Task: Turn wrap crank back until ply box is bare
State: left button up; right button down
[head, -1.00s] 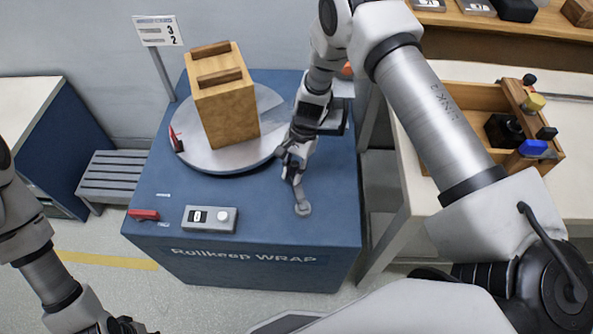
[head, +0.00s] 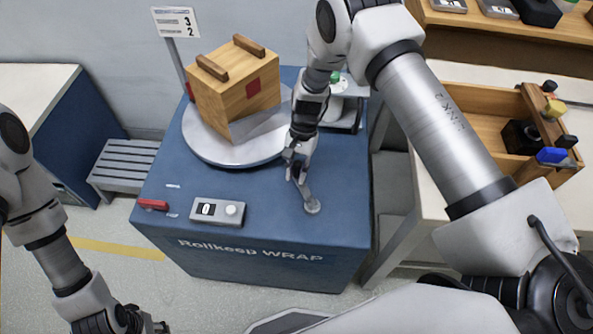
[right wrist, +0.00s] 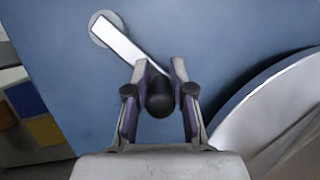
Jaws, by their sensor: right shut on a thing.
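The ply box (head: 222,103), light wood with two dark strips on top, stands on a round grey turntable (head: 207,153) on the blue wrap machine (head: 250,235). A red square marks one side. A grey film-like patch (head: 259,125) covers that side's lower part. My right gripper (head: 297,172) is shut on the black knob (right wrist: 160,98) of the wrap crank (head: 308,198). The pale crank arm (right wrist: 130,45) runs from the knob to its round hub. My left gripper (head: 135,322) is low at the left, away from the machine; its fingers are unclear.
A counter box (head: 217,212) reading 0 and a red piece (head: 153,204) are at the machine's front. A sign (head: 175,21) stands behind. A white stand (head: 345,105) with a green top is beside my right arm. A wooden tray (head: 490,125) lies on the right table.

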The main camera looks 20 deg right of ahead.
jog(key=c, duration=1)
grip_release()
jog(key=shift+o, duration=0.2)
jog(key=v, duration=1.2)
jog(key=shift+d+f, duration=0.1)
